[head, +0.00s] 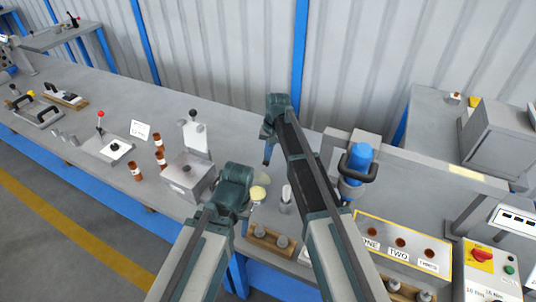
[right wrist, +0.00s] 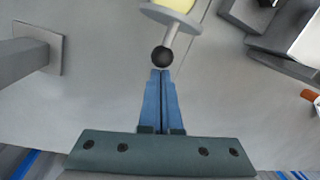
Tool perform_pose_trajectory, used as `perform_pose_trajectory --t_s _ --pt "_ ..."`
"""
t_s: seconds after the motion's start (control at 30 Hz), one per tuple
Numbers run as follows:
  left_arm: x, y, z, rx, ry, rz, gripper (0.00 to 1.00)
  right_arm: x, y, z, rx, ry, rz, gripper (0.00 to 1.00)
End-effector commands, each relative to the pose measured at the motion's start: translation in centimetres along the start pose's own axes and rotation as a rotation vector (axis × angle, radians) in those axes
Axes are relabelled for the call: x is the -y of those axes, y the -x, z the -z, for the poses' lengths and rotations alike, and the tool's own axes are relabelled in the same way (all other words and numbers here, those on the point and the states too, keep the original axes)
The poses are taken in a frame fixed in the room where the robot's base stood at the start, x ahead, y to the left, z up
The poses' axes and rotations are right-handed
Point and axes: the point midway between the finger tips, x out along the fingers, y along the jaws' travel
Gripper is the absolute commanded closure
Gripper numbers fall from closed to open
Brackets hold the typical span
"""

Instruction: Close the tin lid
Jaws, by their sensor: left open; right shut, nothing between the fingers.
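The tin (head: 184,182) is a grey box on the bench, left of my left gripper in the head view. Its pale lid (head: 198,142) stands upright at the back edge, open, with a black knob (head: 193,114) above it. My left gripper (head: 236,182) is open, just right of the tin; its fingers are mostly hidden by its own body. My right gripper (head: 267,153) is shut and empty, pointing down over the bench right of the lid. In the right wrist view its blue fingertips (right wrist: 162,72) are just short of a black ball (right wrist: 162,57) on a stem.
A pale yellow round piece (head: 258,193) lies beside my left gripper. Several brown cylinders (head: 160,158) stand left of the tin. A grey post (head: 286,198) and a blue-topped fixture (head: 357,160) stand to the right. The bench behind the lid is clear up to the wall.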

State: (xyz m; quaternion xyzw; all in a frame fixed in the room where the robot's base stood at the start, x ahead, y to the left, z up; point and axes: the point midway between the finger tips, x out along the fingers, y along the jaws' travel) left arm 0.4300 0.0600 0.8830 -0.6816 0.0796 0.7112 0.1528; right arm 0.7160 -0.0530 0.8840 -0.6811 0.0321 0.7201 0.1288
Motion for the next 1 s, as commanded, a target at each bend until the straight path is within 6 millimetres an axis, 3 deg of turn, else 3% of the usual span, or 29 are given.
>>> perform_pose_trajectory --t_s 0.73,1.0 --pt "0.1 0.8 -0.1 0.000 0.000 0.000 0.50 0.4 0.5 -1.2 -0.107 0.011 -0.034 1.00" --pt "0.1 1.2 -0.1 0.000 0.000 0.000 0.50 0.7 1.0 -2.7 -0.222 0.026 -0.071 1.00"
